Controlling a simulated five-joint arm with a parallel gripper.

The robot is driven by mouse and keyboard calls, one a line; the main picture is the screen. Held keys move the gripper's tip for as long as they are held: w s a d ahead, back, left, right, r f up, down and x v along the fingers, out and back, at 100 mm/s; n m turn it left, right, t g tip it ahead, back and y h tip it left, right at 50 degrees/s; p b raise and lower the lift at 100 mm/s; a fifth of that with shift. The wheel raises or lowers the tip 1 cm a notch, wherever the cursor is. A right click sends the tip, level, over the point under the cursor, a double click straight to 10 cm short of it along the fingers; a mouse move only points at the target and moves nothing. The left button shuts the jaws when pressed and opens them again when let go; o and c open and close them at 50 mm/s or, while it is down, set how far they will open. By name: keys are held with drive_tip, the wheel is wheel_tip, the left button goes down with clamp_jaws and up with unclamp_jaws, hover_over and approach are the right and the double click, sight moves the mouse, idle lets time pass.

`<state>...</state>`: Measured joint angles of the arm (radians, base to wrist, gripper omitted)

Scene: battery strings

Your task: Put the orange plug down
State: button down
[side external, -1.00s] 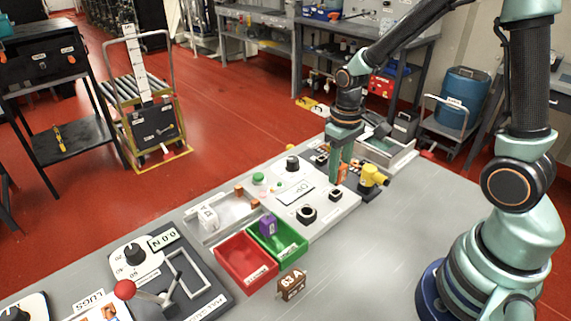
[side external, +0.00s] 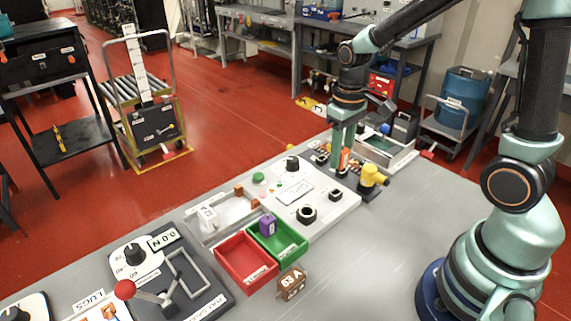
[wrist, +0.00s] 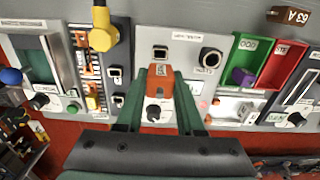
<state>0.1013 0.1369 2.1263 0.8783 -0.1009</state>
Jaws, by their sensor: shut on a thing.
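My gripper (side external: 342,168) is shut on the orange plug (side external: 344,159), above the far right end of the white panel. In the wrist view the orange plug (wrist: 160,84) sits between the green fingers of my gripper (wrist: 161,80), with its white-labelled end away from the palm. Below it is the white panel (wrist: 177,77) with square and round black sockets and a dark knob. I cannot tell how far the plug is above the surface.
A yellow plug (side external: 371,178) stands close to the right of my gripper. A green bin (side external: 285,241) holds a purple block (side external: 267,225); a red bin (side external: 244,262) is beside it. A brown 63 A block (side external: 291,284) sits in front. The grey table is clear at right.

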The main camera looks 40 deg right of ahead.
drive_tip(key=w+a+r, duration=0.2)
drive_tip(key=a+r, duration=0.3)
drive_tip(key=a, duration=0.8)
wheel_tip(320, 180, up, 5)
hover_over(254, 274)
wheel_tip(254, 274, down, 19)
drive_tip(key=shift+f, duration=0.4)
drive_tip(key=shift+f, duration=0.2)
drive_tip(key=c, duration=0.5)
unclamp_jaws()
drive_tip(key=shift+r, duration=0.1)
